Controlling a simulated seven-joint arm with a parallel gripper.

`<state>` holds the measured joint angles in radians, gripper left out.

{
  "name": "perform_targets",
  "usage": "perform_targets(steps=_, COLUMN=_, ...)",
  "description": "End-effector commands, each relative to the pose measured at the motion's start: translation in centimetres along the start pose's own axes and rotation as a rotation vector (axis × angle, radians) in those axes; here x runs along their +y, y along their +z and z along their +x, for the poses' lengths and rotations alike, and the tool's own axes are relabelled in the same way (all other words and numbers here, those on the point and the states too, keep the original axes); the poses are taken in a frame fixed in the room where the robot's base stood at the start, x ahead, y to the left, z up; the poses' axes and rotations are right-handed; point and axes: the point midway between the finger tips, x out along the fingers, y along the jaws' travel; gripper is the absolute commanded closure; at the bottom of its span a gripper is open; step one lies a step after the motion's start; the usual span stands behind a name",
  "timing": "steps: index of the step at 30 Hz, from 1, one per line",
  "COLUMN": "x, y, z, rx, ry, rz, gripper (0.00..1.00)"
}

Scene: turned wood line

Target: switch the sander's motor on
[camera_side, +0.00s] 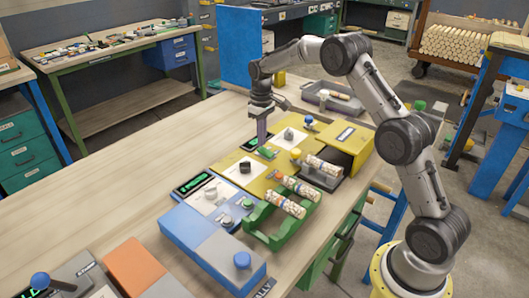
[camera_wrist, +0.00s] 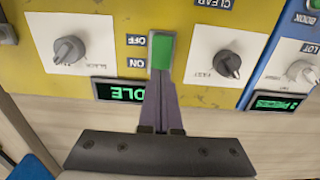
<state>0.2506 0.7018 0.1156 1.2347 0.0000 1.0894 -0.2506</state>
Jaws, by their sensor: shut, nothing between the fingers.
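The sander's yellow panel (camera_wrist: 110,20) carries a green rocker switch (camera_wrist: 162,50), which also shows in the side view (camera_side: 267,153). Beside the switch are an OFF label (camera_wrist: 137,40) and an ON label (camera_wrist: 136,63), upside down in the wrist view. My gripper (camera_wrist: 158,82) is shut and empty, pointing down, its purple fingertips at the ON end of the switch. I cannot tell whether they touch it. A display (camera_wrist: 118,91) with green letters ends in "DLE"; the fingers hide part of it. In the side view my gripper (camera_side: 262,145) stands over the yellow panel.
A grey knob (camera_wrist: 68,50) and a dark knob (camera_wrist: 227,64) flank the switch. A blue-edged panel (camera_wrist: 300,70) adjoins on the right. In the side view, a green rack (camera_side: 262,226) holds filled tubes beside the yellow housing (camera_side: 345,140).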

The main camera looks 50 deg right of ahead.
Motion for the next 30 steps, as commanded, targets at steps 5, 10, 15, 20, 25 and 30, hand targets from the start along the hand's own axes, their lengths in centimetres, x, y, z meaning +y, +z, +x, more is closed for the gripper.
perform_targets(steps=5, x=0.0, y=0.0, z=0.3, rx=-0.001, ry=0.0, rz=0.0, gripper=1.0)
perform_targets(steps=10, x=0.0, y=0.0, z=0.5, rx=-0.001, ry=0.0, rz=0.0, gripper=1.0)
perform_targets(steps=15, x=0.0, y=0.0, z=0.8, rx=-0.001, ry=0.0, rz=0.0, gripper=1.0)
perform_targets(steps=20, x=0.0, y=0.0, z=1.0, rx=0.0, ry=0.0, rz=0.0, gripper=1.0)
perform_targets(steps=25, x=0.0, y=0.0, z=1.2, rx=0.0, ry=0.0, rz=0.0, gripper=1.0)
perform_targets(steps=30, x=0.0, y=0.0, z=1.4, rx=-0.001, ry=0.0, rz=0.0, gripper=1.0)
